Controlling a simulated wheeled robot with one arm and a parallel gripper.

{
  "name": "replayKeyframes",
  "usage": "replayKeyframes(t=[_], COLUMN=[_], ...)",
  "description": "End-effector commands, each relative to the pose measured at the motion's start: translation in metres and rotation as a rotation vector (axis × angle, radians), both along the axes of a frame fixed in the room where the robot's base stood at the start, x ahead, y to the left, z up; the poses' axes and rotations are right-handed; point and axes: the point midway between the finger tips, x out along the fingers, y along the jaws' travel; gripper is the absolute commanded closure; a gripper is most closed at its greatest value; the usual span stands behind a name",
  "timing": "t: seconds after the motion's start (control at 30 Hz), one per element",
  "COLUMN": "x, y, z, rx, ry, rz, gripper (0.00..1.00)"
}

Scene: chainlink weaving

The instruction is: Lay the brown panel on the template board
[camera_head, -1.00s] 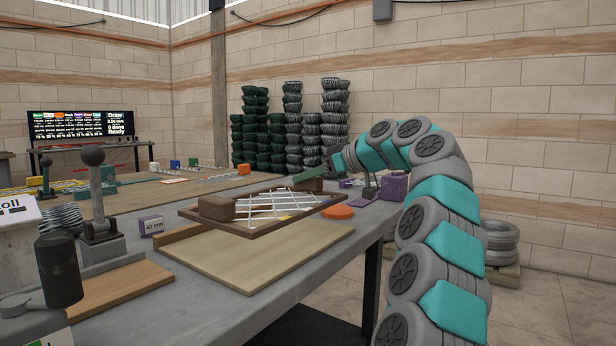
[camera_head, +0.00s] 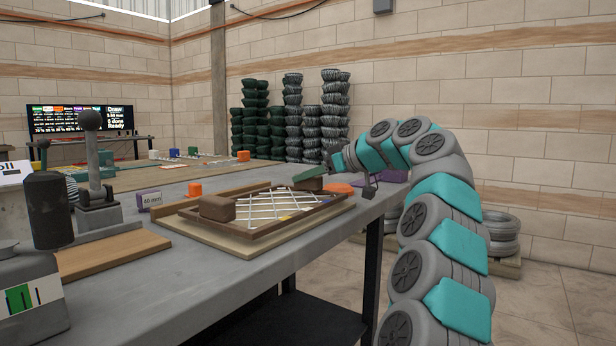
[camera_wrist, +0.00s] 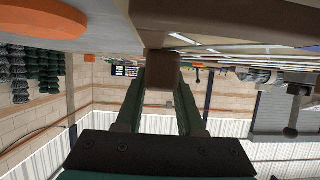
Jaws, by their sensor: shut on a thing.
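The brown panel (camera_head: 258,235) is a brown frame with white crossing strands inside and a brown block at each end. It shows over the template board (camera_head: 200,234), a pale wooden board, roughly lined up with it. I cannot tell whether the panel touches the board or hangs just above it. My gripper (camera_head: 311,177) is at the panel's far right end. In the wrist view, my gripper (camera_wrist: 160,82) has its two green fingers either side of the brown end block. The board's middle is hidden under the panel.
An orange cube (camera_head: 195,189) and a purple 40 mm block (camera_head: 149,199) stand behind the panel. An orange disc (camera_head: 339,188) and purple pieces (camera_head: 392,176) lie near my gripper. A lever device (camera_head: 95,165) stands to the left. The grey table's front edge is close.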

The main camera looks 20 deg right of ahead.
Motion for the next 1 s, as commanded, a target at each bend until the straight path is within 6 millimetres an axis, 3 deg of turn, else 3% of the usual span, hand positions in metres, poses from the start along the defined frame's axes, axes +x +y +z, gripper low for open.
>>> replayKeyframes(t=[1.0], x=[0.0], y=[0.0], z=[-0.011], rx=[0.001], ry=[-0.001], rz=[0.0], gripper=[1.0])
